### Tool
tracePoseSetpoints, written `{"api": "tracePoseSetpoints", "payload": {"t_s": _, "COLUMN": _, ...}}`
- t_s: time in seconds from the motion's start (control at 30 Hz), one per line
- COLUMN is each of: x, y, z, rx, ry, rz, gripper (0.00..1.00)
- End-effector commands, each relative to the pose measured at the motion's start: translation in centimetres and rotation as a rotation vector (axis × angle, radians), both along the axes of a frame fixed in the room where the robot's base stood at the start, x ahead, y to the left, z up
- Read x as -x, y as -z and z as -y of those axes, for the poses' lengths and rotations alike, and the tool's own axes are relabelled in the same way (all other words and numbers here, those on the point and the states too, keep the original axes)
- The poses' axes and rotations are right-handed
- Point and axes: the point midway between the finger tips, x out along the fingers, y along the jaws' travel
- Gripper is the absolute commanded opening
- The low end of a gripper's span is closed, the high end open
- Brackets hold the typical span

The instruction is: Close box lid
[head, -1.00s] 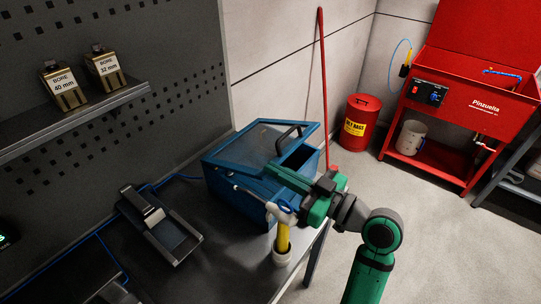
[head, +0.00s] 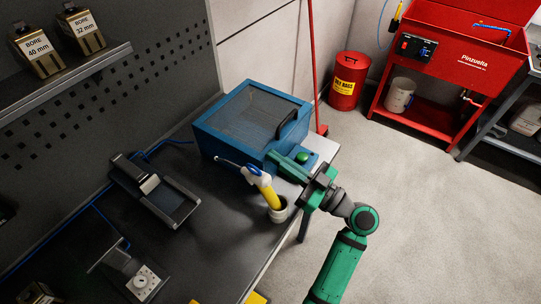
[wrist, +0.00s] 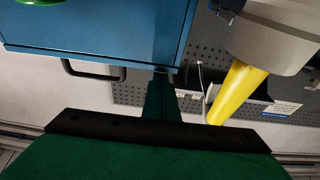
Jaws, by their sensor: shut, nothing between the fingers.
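The blue box (head: 232,155) stands on the bench in the head view. Its lid (head: 250,112), with a blue frame, a grey see-through panel and a black handle (head: 288,124), lies down over the box. No open gap shows from this angle. The wrist view shows a blue face of the box (wrist: 100,28) and a black handle (wrist: 90,72). My green gripper (head: 275,158) is shut and empty, at the box's near right side. Whether it touches the box I cannot tell. In the wrist view its finger (wrist: 160,98) reaches toward the box's edge.
A green button (head: 302,157) sits by the box's right side. A black device (head: 155,190) lies to the left on the bench. Open floor (head: 430,220) is at the right.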

Motion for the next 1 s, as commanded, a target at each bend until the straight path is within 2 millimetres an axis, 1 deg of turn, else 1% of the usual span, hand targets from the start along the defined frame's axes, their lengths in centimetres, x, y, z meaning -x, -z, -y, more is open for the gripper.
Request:
{"api": "tracePoseSetpoints", "payload": {"t_s": 0.03, "x": 0.0, "y": 1.0, "z": 0.0, "rx": 0.007, "ry": -0.001, "rz": -0.019, "gripper": 0.00}}
{"api": "tracePoseSetpoints", "payload": {"t_s": 0.1, "x": 0.0, "y": 1.2, "z": 0.1, "rx": 0.008, "ry": 0.000, "rz": -0.022, "gripper": 0.00}}
{"api": "tracePoseSetpoints", "payload": {"t_s": 0.37, "x": 0.0, "y": 1.4, "z": 0.1, "rx": 0.006, "ry": 0.001, "rz": -0.026, "gripper": 0.00}}
{"api": "tracePoseSetpoints", "payload": {"t_s": 0.5, "x": 0.0, "y": 1.2, "z": 0.0, "rx": 0.006, "ry": 0.000, "rz": -0.025, "gripper": 0.00}}
{"api": "tracePoseSetpoints", "payload": {"t_s": 0.57, "x": 0.0, "y": 0.8, "z": 0.0, "rx": 0.007, "ry": -0.001, "rz": -0.023, "gripper": 0.00}}
{"api": "tracePoseSetpoints", "payload": {"t_s": 0.67, "x": 0.0, "y": -0.5, "z": -0.1, "rx": 0.005, "ry": -0.002, "rz": -0.018, "gripper": 0.00}}
{"api": "tracePoseSetpoints", "payload": {"t_s": 0.83, "x": 0.1, "y": -4.1, "z": 0.0, "rx": -0.001, "ry": 0.000, "rz": -0.001, "gripper": 0.00}}
{"api": "tracePoseSetpoints", "payload": {"t_s": 0.9, "x": 1.0, "y": -3.0, "z": 1.6, "rx": -0.004, "ry": 0.004, "rz": -0.007, "gripper": 0.00}}
{"api": "tracePoseSetpoints", "payload": {"t_s": 1.0, "x": 2.1, "y": -2.4, "z": 3.3, "rx": -0.004, "ry": 0.003, "rz": -0.006, "gripper": 0.00}}
